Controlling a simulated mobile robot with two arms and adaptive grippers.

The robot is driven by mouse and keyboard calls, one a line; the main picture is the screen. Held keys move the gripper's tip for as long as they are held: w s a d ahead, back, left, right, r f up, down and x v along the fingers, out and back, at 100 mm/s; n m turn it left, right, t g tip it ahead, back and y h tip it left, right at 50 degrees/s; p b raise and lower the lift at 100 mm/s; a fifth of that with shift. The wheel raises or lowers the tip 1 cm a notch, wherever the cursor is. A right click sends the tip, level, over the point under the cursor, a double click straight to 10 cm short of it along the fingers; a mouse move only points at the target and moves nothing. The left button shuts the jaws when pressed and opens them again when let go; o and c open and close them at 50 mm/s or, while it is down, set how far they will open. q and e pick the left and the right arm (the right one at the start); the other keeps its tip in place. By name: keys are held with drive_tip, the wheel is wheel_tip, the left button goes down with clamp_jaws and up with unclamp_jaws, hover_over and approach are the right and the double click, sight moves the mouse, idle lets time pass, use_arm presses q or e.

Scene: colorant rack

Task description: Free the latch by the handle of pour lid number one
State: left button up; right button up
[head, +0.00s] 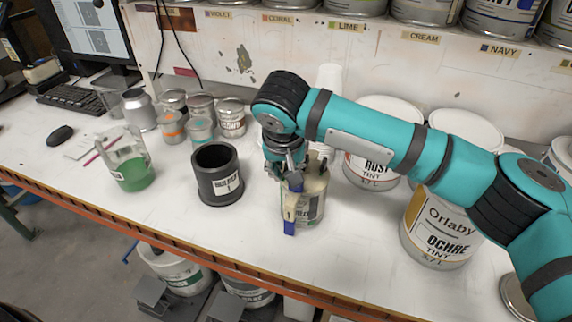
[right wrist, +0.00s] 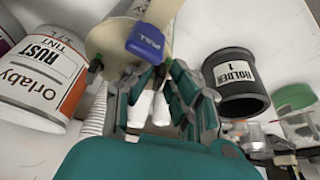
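A pour lid (head: 316,180) with a beige handle sits on a can (head: 311,211) near the middle of the bench. Its latch (head: 289,227) has a blue end and hangs down the can's near side. In the right wrist view the blue latch tab (right wrist: 151,42) reads PULL, close beyond my fingertips. My right gripper (head: 285,167) points down at the lid's left side, over the latch's upper part. In the right wrist view its fingers (right wrist: 133,72) are spread with a gap between them. Contact with the lid or latch cannot be told. My left gripper is not in view.
Black holder 1 (head: 217,175) stands left of the can, and a jar of green liquid (head: 130,165) further left. A RUST tint can (head: 371,170) and an OCHRE tint can (head: 437,235) stand to the right. The bench's front edge is close below.

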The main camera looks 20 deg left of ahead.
clamp_jaws()
drive_tip(key=shift+r+n+p, duration=0.15)
drive_tip(key=shift+n+p, duration=0.35)
drive_tip(key=shift+p, duration=0.05)
drive_tip(key=shift+d+n+y, duration=0.1)
drive_tip(key=shift+n+y, duration=0.2)
unclamp_jaws()
